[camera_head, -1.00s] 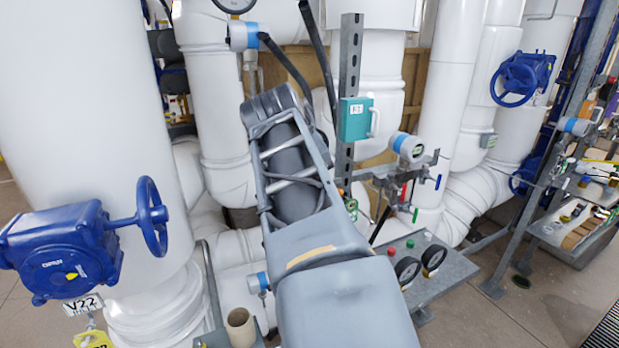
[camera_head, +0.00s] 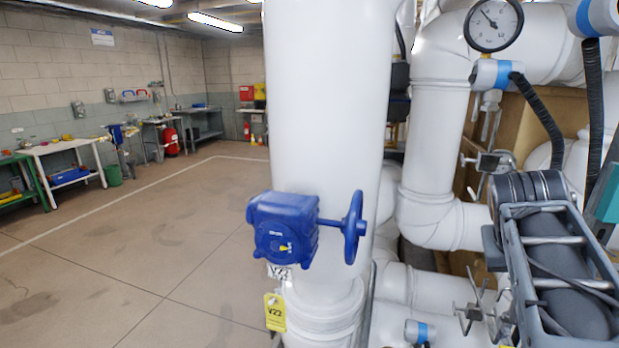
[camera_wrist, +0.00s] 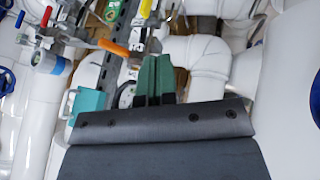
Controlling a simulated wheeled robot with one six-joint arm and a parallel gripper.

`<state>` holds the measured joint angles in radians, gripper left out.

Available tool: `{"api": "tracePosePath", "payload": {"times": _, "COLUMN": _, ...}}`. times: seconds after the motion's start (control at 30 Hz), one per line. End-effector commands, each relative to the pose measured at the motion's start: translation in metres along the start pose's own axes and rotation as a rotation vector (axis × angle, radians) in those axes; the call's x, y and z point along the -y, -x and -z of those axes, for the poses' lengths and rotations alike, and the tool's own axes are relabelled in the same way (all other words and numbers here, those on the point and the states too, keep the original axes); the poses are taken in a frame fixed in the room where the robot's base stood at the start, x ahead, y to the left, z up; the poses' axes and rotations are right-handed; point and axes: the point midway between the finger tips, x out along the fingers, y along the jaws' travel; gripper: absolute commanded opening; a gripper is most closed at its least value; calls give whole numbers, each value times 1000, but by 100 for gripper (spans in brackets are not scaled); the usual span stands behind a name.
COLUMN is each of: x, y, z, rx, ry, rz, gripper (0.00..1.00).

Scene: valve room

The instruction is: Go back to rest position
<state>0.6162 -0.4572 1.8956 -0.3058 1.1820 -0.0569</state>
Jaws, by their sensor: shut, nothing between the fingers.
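My gripper (camera_wrist: 154,80) shows in the wrist view as two green fingers side by side, closed together with nothing between them. Behind the fingertips are white pipes and a round white gauge (camera_wrist: 127,95). I cannot tell how far they are from the fingers. In the head view my grey arm stands at the lower right, in front of the pipes. The gripper itself cannot be made out there. A blue valve gearbox (camera_head: 283,228) with a blue handwheel (camera_head: 353,228) sits on the thick white pipe (camera_head: 325,120), left of my arm and apart from it.
A yellow V22 tag (camera_head: 275,312) hangs below the valve. A pressure gauge (camera_head: 493,22) is at the top right. A teal box (camera_wrist: 88,105) and an orange handle (camera_wrist: 115,48) show in the wrist view. Open floor (camera_head: 150,260) lies left; a white bench (camera_head: 65,160) stands by the wall.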

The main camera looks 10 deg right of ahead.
Motion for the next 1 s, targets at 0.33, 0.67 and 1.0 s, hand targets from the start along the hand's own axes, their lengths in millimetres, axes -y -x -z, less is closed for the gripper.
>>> {"api": "tracePosePath", "payload": {"times": 0.33, "x": 184, "y": -51, "z": -95, "rx": 66, "ry": 217, "rz": 424, "gripper": 0}}
{"api": "tracePosePath", "payload": {"times": 0.67, "x": 237, "y": -34, "z": -147, "rx": 89, "ry": 418, "rz": 540, "gripper": 0}}
{"api": "tracePosePath", "payload": {"times": 1.0, "x": 239, "y": -33, "z": -148, "rx": 87, "ry": 430, "rz": 543, "gripper": 0}}
